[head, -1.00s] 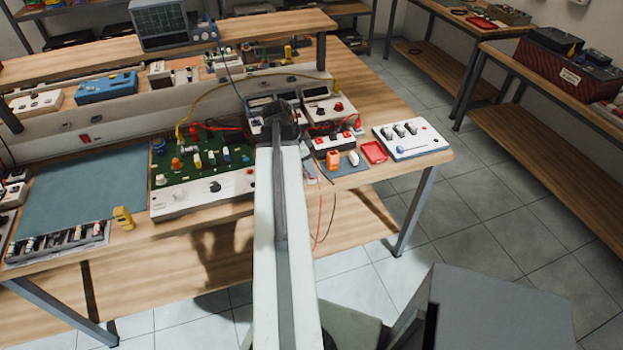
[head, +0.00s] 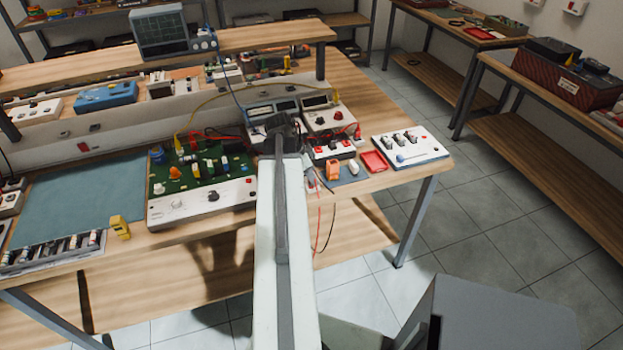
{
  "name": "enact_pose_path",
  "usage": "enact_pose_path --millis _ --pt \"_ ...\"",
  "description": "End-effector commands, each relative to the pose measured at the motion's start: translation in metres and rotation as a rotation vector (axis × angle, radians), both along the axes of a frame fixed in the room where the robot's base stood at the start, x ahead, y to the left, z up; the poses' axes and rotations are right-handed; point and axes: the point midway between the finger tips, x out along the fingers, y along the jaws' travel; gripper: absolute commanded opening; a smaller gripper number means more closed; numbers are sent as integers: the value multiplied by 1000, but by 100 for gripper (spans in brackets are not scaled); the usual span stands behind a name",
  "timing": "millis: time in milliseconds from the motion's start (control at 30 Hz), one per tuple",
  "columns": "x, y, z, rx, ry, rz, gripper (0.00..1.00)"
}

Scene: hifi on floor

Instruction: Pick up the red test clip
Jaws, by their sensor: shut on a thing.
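My gripper (head: 283,130) is at the far end of my pale arm, over the bench between the green circuit board unit and the small meters. I see it from behind, and its fingertips are hidden by my wrist. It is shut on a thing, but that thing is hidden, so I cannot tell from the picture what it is. A small red upright piece (head: 357,132) stands by the right-hand meter; it is too small to tell whether it is the red test clip. Red leads (head: 228,136) run behind the circuit board toward my gripper.
The green board unit (head: 205,172) is left of my arm. A red tray (head: 374,161), an orange block (head: 333,169) and a white switch box (head: 411,148) are on the right. Red and black leads (head: 319,215) hang over the front edge. A blue-green mat (head: 85,195) is clear.

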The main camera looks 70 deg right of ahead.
Motion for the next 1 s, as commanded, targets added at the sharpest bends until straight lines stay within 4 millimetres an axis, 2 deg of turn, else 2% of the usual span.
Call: enact_pose_path --millis 33,400,500,733,1000 --pt "0 0 13 0 0 0 0" --pt "0 0 88 0 0 1 0" --pt "1 0 95 0 0 1 0" --pt "1 0 95 0 0 1 0" --pt "1 0 109 0 0 1 0"
